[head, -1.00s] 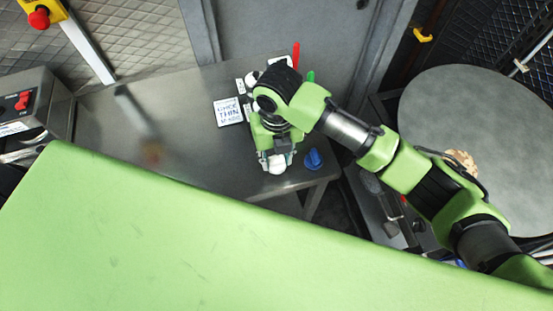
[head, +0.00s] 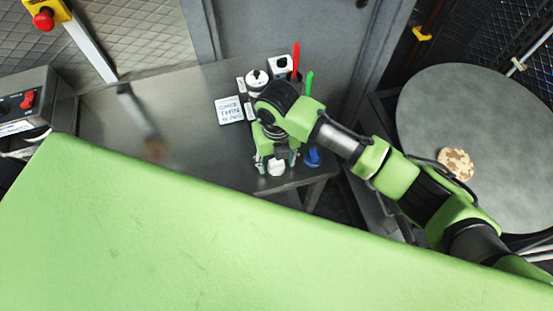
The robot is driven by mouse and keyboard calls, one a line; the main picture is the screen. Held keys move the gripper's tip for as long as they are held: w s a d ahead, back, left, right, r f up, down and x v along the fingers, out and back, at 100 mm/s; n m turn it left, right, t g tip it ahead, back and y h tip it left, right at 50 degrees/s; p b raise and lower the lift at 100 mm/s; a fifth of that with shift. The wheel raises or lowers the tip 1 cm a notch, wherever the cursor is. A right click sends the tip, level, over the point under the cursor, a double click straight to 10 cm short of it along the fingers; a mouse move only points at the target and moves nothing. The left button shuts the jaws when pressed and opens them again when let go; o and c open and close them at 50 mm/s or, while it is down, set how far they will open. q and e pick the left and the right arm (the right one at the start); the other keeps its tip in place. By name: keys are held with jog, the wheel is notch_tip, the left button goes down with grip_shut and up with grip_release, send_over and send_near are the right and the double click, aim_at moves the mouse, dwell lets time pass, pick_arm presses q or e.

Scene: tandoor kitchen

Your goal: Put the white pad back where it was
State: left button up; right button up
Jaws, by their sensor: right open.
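A small white rounded thing (head: 276,168), which looks like the white pad, is near the front edge of the steel table (head: 195,130). My right gripper (head: 275,163) is open and points down, with its fingers on either side of the white pad. The picture is too small to tell whether the fingers touch it. My right arm hides the part of the table behind the gripper. My left gripper is not in view.
A blue piece (head: 312,157) lies close to the right of the gripper. A lettered white sign (head: 229,110), a white-and-black round item (head: 257,83), a white box (head: 280,65), a red pen-like item (head: 295,58) and a green one (head: 309,82) are behind. The table's left is mostly clear.

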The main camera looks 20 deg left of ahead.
jog(key=shift+r, duration=0.6)
notch_tip(320, 180, up, 11)
jog(key=b, duration=0.4)
